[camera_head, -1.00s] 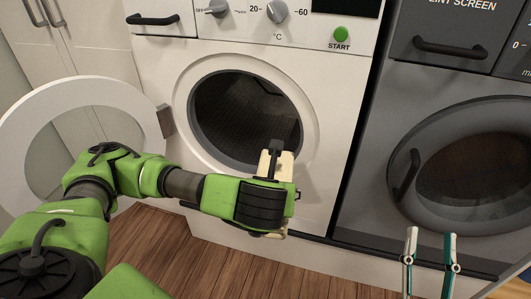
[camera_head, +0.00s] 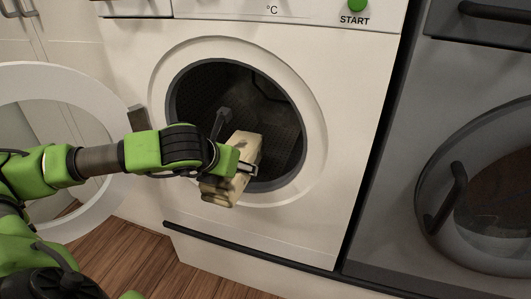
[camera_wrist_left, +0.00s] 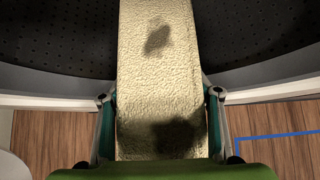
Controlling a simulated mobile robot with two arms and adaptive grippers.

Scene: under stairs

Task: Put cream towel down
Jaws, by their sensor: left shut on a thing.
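The cream towel (camera_head: 246,147) is a folded, thick strip in front of the lower part of the white washer's open drum (camera_head: 275,120). My left gripper (camera_head: 243,169) is shut on it. In the left wrist view the towel (camera_wrist_left: 160,75) runs between the two fingers of the left gripper (camera_wrist_left: 160,97), its far end reaching over the dark perforated drum. Two dark patches show on its textured face. Its near end is hidden by the gripper's body. Whether the towel touches the opening's rim I cannot tell. My right gripper is out of view.
The washer's round door (camera_head: 60,90) stands open at the left. A grey dryer (camera_head: 420,130) with a closed door stands at the right. White cabinet doors are at the far left. Wooden floor (camera_head: 125,250) is clear below the washer.

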